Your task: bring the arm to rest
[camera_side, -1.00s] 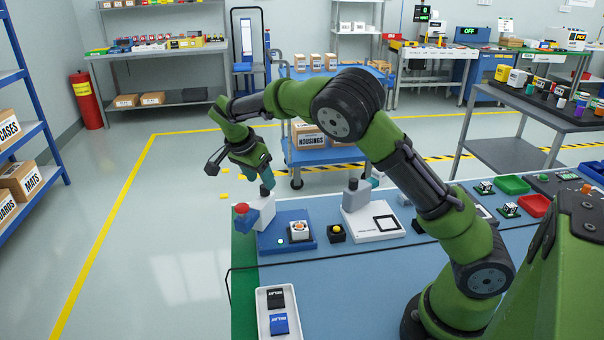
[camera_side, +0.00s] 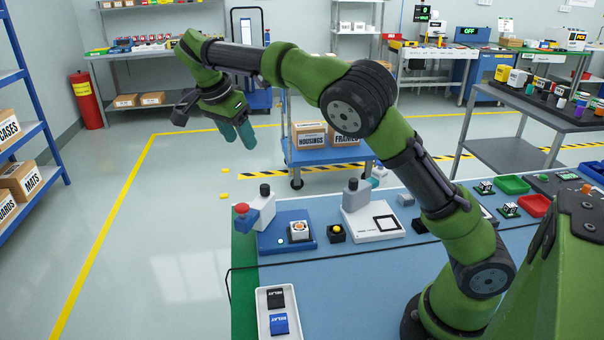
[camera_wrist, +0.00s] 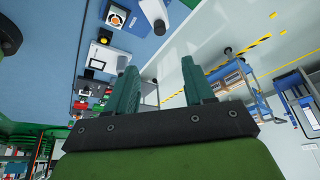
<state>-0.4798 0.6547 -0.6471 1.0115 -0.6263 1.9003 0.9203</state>
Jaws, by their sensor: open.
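My gripper (camera_side: 238,136) hangs in the air above and to the left of the workbench (camera_side: 340,275) in the side view, over the floor beyond its edge. Its teal fingers point down and slightly to the right. In the wrist view my gripper (camera_wrist: 158,90) shows two fingers apart with nothing between them. It is open and touches nothing.
On the bench stand a blue station (camera_side: 283,243) with a red button (camera_side: 241,208), a white station (camera_side: 372,222), and a black box with a yellow button (camera_side: 337,232). A white tray (camera_side: 263,320) holds relay boxes. A blue cart (camera_side: 325,155) stands behind.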

